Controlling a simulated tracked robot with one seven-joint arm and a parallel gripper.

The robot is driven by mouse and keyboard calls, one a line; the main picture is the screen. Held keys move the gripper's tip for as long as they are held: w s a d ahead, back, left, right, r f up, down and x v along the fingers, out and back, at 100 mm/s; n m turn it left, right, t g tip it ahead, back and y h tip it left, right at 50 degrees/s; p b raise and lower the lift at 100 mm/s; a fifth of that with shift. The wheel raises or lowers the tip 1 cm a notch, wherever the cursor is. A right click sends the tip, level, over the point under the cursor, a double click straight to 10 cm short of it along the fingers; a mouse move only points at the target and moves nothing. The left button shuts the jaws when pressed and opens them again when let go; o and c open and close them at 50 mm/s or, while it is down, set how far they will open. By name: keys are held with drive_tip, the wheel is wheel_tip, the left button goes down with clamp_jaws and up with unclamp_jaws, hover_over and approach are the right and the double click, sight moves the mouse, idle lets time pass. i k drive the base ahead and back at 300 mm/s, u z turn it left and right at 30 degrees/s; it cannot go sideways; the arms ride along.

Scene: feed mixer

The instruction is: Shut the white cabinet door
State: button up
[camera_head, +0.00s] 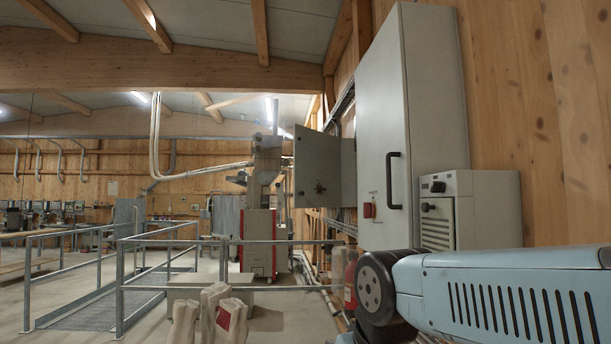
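A tall white cabinet (435,110) stands against the wooden wall at the right. Its front (380,95) carries a black bar handle (390,180) and a red switch (369,210), and looks flush with the body. Further back, a pale grey-white door panel (318,165) stands swung out from the wall, with a small dark latch on it. I cannot tell which of the two is the task's door. My arm reaches in from the lower right, below the near cabinet, apart from both doors in the picture. My gripper is not in view.
A white box unit with black knobs and a vent (485,205) sits beside the near cabinet. A red fire extinguisher (350,278) stands low by the wall. Metal railings (120,290), pale sacks (215,310) and a red-and-white machine (258,240) occupy the floor left of centre.

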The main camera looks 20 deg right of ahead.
sight(317, 155)
drive_tip(key=z, duration=0.1)
drive_tip(key=i, duration=0.75)
drive_tip(key=z, duration=0.3)
drive_tip(key=i, duration=2.4)
drive_tip(key=z, duration=0.3)
drive_tip(key=i, duration=0.45)
drive_tip(key=z, duration=0.3)
